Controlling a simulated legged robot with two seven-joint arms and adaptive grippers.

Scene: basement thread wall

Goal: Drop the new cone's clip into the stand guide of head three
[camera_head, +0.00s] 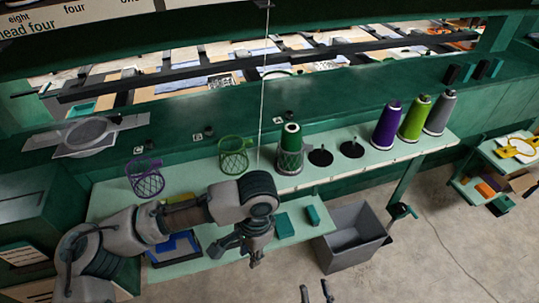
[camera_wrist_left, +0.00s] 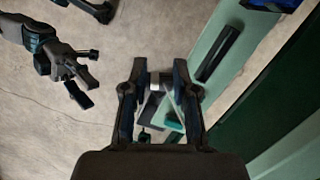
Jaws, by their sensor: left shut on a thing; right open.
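My left gripper (camera_head: 252,252) hangs in front of the shelf. In the left wrist view its fingers (camera_wrist_left: 160,85) are around a small grey piece (camera_wrist_left: 156,78), perhaps the clip; its shape is too small to tell. A dark green cone (camera_head: 291,138) stands upright on the shelf behind my left arm. A thin pale thread (camera_head: 262,90) runs vertically just left of that cone, up to a small fitting (camera_head: 263,4) at the top. I cannot tell which fitting is head three's guide. My right gripper (camera_head: 315,292) is open at the bottom edge, and shows in the left wrist view (camera_wrist_left: 80,82).
Two black empty holders (camera_head: 320,157) sit right of the green cone, then purple (camera_head: 387,126), lime (camera_head: 414,118) and grey (camera_head: 439,113) cones. Purple (camera_head: 145,181) and green (camera_head: 233,160) wire baskets stand left. A grey bin (camera_head: 352,238) is on the floor. A side cart (camera_head: 500,165) stands right.

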